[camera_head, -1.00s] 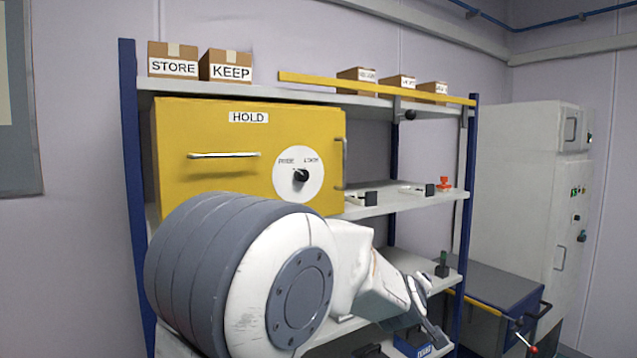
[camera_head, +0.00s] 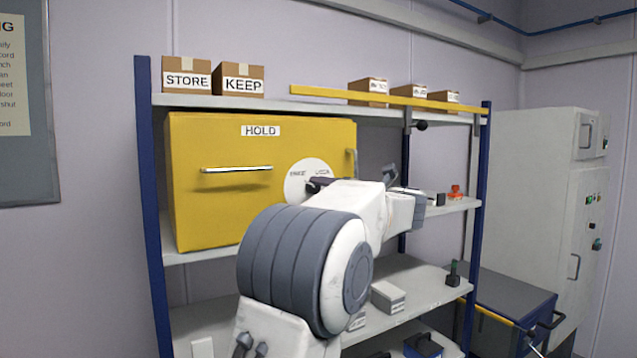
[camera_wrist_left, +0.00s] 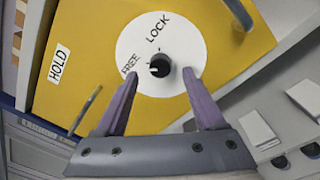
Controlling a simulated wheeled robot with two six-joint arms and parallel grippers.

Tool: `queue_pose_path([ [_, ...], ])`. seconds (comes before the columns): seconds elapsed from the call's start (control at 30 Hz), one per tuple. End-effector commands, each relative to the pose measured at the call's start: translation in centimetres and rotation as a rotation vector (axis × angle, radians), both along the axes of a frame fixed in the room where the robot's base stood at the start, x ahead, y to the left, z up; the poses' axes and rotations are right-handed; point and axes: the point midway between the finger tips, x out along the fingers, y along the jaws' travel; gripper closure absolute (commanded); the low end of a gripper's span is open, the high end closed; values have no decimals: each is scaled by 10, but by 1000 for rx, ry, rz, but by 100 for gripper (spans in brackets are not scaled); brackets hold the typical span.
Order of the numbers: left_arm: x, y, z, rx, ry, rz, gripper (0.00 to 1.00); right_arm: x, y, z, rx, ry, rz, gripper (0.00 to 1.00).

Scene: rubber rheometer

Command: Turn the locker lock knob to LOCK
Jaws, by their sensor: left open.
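The yellow locker (camera_head: 215,215) stands on the shelf with a HOLD label. Its round white dial plate (camera_head: 298,172) is partly hidden by my left arm in the head view. In the left wrist view the dial plate (camera_wrist_left: 135,45) reads FREE and LOCK around a black knob (camera_wrist_left: 160,65). A small pale mark on the knob is on its side toward FREE. My left gripper (camera_wrist_left: 161,73) is open, its two purple fingers pointing at the plate, one on each side and slightly below the knob. I see no contact with the knob. My right gripper is out of view.
A bar handle (camera_head: 237,169) sticks out left of the dial, and another handle (camera_head: 351,163) is at the locker's right edge. STORE (camera_head: 186,74) and KEEP (camera_head: 239,79) boxes stand above. Shelf items, including a red-orange one (camera_head: 455,191), are to the right.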

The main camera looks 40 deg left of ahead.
Motion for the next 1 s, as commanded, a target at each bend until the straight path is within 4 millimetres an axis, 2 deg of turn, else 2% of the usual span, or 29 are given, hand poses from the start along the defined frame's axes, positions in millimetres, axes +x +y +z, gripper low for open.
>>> queue_pose_path([
  [0.03,3,10,3,0,3,4,29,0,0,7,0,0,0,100],
  [0.2,10,29,1,1,3,1,29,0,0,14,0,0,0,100],
  [0.6,13,36,-1,1,2,-2,29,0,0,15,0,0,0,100],
  [0.67,13,36,-1,1,2,-2,52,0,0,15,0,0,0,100],
  [0.7,13,36,0,1,2,-2,67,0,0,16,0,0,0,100],
  [0.8,13,35,0,1,2,-2,100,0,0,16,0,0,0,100],
  [1.0,13,35,0,4,9,-2,100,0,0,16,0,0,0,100],
])
